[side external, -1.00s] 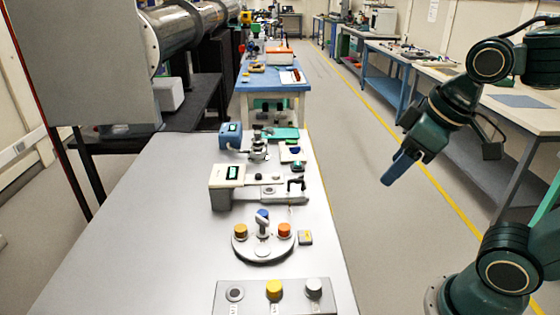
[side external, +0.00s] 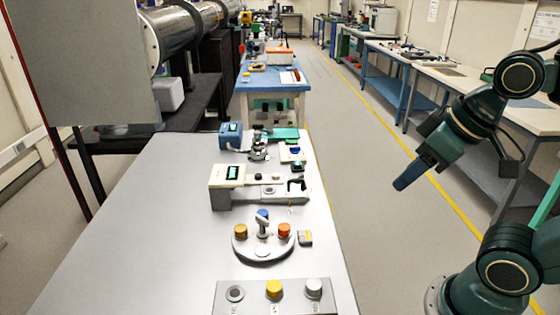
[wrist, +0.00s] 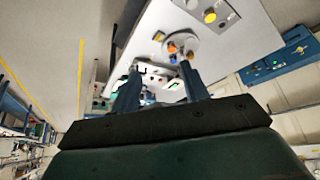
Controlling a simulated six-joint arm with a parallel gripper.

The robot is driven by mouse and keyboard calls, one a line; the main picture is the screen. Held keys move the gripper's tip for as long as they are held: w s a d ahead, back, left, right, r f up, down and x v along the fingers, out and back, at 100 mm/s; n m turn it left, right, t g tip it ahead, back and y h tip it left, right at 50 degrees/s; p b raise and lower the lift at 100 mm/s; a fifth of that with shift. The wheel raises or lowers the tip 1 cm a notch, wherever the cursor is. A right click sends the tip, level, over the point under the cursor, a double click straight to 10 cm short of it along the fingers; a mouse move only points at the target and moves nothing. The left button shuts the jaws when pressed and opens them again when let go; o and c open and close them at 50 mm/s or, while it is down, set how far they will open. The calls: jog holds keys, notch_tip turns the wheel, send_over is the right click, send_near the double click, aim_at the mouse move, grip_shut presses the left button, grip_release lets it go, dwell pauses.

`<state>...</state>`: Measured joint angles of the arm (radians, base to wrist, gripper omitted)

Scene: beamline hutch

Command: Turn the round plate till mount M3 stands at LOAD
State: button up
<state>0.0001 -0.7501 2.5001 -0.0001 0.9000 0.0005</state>
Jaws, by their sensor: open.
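The round plate (side external: 262,250) lies on the grey table in the side external view. It bears an amber mount (side external: 240,230) at left, an orange mount (side external: 284,229) at right and a blue-topped upright piece (side external: 262,217) at the back. A small block with a yellow top (side external: 305,237) sits just right of the plate, its lettering too small to read. I cannot tell which mount is M3. My gripper (side external: 402,185) is open and empty, off the table's right side, well away from the plate. The plate also shows in the wrist view (wrist: 182,50), beyond my fingers (wrist: 160,78).
A panel (side external: 255,300) with a hole, a yellow knob and a grey knob stands at the table's front. A white instrument with a display (side external: 226,182) stands behind the plate. A blue device (side external: 230,136) is farther back. Open floor lies right of the table.

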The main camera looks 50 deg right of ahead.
jog(key=shift+c, duration=1)
jog(key=g, duration=0.6)
send_over(262, 218)
notch_tip(262, 218, down, 9)
notch_tip(262, 218, down, 14)
jog(key=shift+r, duration=0.1)
jog(key=shift+c, duration=0.4)
grip_shut()
